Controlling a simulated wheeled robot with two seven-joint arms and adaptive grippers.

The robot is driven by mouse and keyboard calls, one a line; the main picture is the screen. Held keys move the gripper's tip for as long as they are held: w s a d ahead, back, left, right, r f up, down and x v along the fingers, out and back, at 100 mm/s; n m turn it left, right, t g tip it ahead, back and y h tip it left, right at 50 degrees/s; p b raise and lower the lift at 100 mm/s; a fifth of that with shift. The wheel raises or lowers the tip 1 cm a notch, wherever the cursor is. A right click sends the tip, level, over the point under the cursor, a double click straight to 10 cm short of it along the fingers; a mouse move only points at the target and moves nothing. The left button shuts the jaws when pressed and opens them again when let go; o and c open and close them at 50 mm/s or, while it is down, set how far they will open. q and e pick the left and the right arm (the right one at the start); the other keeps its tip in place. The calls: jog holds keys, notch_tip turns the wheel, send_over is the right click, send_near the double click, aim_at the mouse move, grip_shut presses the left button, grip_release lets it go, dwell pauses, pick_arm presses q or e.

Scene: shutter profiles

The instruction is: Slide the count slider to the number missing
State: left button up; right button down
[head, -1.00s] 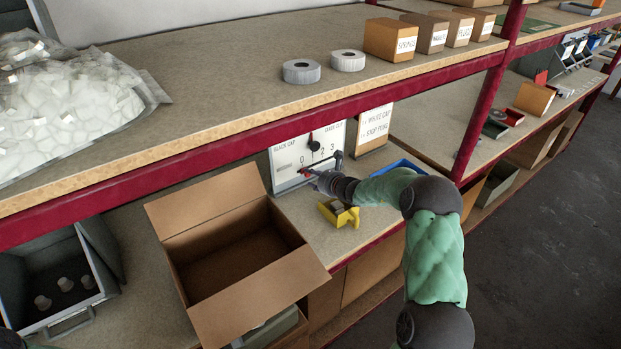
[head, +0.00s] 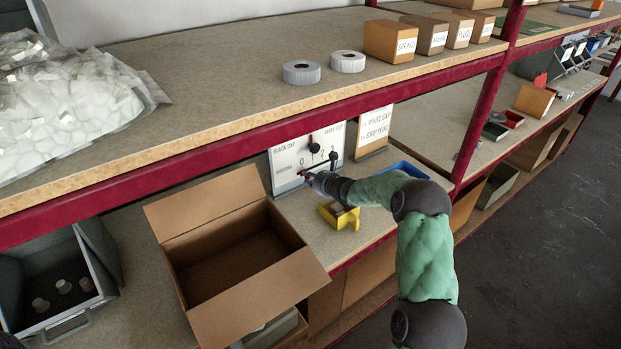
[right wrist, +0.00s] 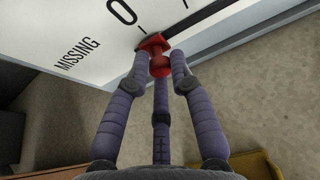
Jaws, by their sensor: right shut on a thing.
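The white count board (head: 283,160) stands upright under the upper shelf. It carries a MISSING scale with numbers, and a black knob (head: 314,147) sits higher on it. The red slider knob (right wrist: 155,45) shows in the right wrist view at the lower edge of the board, close to the 0 and its tick mark. My right gripper (right wrist: 159,62) is shut on the red knob, its fingers on either side of it. In the head view the right gripper (head: 306,176) hides most of the knob. My left gripper is not in view.
An open cardboard box (head: 230,250) stands left of the board. A yellow tape dispenser (head: 340,215) and a blue tray (head: 405,169) lie near my right arm. A grey bin (head: 80,310) with several pale caps is at lower left. The upper shelf edge (head: 250,135) overhangs the board.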

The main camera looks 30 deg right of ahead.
aim_at(312, 170)
jog(key=d+p, duration=0.2)
jog(key=d, duration=0.1)
jog(key=shift+w+d+r, duration=0.1)
jog(key=shift+w+r, duration=0.05)
jog(key=shift+r, duration=0.2)
jog(key=shift+w+d+f+p, duration=0.1)
jog(key=shift+d+p, duration=0.45)
jog(key=shift+d, duration=0.15)
jog(key=c, duration=1.1)
grip_release()
jog(key=shift+f, duration=0.1)
jog(key=a+v, duration=0.1)
jog(key=v, duration=1.1)
jog(key=shift+d, duration=0.4)
